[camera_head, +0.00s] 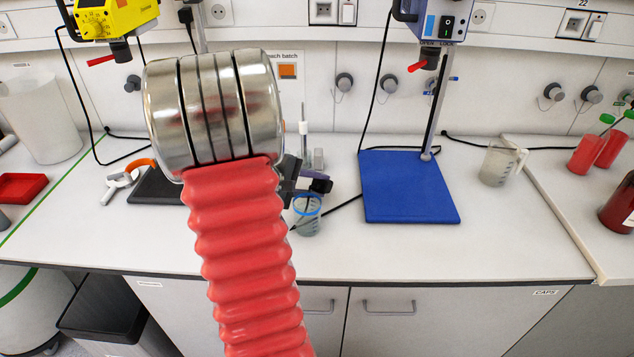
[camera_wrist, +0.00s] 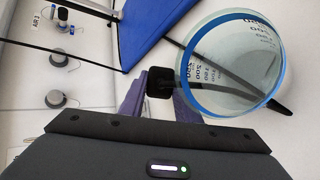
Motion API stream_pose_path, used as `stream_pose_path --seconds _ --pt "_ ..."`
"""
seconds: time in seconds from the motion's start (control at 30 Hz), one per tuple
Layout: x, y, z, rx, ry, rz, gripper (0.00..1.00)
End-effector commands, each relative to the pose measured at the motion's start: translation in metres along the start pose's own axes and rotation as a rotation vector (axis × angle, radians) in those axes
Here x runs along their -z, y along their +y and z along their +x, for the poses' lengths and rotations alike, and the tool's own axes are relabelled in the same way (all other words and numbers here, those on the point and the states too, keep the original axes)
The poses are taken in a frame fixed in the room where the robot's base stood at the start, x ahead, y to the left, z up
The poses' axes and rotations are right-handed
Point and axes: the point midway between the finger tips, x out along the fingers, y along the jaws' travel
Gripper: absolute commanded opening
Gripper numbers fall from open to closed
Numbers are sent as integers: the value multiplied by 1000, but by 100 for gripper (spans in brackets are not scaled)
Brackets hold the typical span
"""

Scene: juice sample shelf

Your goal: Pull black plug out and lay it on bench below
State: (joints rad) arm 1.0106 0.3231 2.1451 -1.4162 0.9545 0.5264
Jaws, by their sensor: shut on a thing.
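My gripper (camera_wrist: 160,90) has purple fingers and is shut on a small black plug (camera_wrist: 161,82) in the wrist view. The plug is clear of any socket, held above the white bench (camera_head: 480,235). A clear beaker with a blue rim (camera_head: 307,215) stands on the bench close below the gripper. It also shows in the wrist view (camera_wrist: 232,65), beside the plug. A black cable (camera_head: 345,206) runs on the bench near the beaker.
A blue stand base (camera_head: 405,185) lies right of the gripper, with a bare bench strip in front. A handled jug (camera_head: 497,163) stands farther right. A black plate (camera_head: 160,187) and an orange-and-white object (camera_head: 130,175) lie left. Wall sockets (camera_head: 333,12) line the back.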

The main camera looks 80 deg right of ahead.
Motion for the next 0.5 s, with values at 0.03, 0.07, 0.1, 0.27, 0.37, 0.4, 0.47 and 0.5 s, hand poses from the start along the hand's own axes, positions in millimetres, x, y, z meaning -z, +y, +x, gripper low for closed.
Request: stream_pose_path --seconds 0.03,0.07,0.1,0.27,0.37,0.4,0.47,0.5 --pt "0 0 0 0 0 0 0" --pt "0 0 0 0 0 0 0" --pt "0 0 0 0 0 0 0" --pt "0 0 0 0 0 0 34" --pt "0 0 0 0 0 0 41" --pt "0 0 0 0 0 0 44" --pt "0 0 0 0 0 0 48" --pt "0 0 0 0 0 0 51"
